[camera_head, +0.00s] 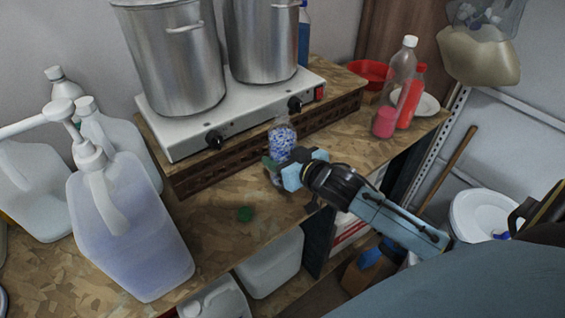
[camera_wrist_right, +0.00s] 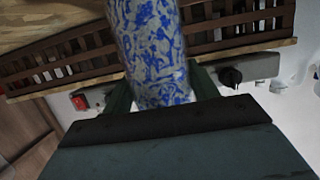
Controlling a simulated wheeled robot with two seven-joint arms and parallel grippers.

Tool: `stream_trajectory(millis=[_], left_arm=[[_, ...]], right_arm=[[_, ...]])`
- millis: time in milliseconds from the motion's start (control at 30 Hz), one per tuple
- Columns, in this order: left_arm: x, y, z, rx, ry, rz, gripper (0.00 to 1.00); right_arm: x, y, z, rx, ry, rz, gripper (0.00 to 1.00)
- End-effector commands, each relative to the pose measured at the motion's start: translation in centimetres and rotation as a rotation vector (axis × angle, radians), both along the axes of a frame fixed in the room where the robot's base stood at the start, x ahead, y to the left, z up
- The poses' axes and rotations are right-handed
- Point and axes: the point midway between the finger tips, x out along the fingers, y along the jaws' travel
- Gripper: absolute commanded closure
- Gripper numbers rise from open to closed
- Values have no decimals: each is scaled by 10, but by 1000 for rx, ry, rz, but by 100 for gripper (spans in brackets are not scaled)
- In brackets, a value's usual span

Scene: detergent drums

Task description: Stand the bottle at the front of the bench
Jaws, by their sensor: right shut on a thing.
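The bottle (camera_head: 282,139), patterned blue and white, stands roughly upright in front of the hot plate, over the bench (camera_head: 215,185) of speckled chipboard. My right gripper (camera_head: 280,168) reaches in from the right and is shut on the bottle low on its body. In the right wrist view the bottle (camera_wrist_right: 152,45) sits between the two green fingers (camera_wrist_right: 160,95), its lower end hidden by the gripper. I cannot tell whether its base touches the bench. My left gripper is not in view.
A hot plate (camera_head: 190,136) with two steel pots stands behind on a dark slatted crate (camera_head: 208,176). A large pump jug (camera_head: 130,225) is at left. A clear bottle (camera_head: 394,95) and red bottle (camera_head: 411,97) stand right.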

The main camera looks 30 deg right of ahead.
Motion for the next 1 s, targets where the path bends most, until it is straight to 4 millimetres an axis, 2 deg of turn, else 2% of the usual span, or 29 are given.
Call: stream_trajectory(millis=[133,500,533,600,700,1000], left_arm=[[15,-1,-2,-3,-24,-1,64],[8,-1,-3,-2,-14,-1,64],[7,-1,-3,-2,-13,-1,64],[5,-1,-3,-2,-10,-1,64],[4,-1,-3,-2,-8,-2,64],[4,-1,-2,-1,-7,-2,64]], right_arm=[[0,0,-19,0,-2,1,80],[0,0,-22,1,-3,1,80],[0,0,-24,1,1,0,38],[0,0,-23,0,1,0,29],[0,0,-23,0,1,0,19],[0,0,-20,-1,0,1,19]])
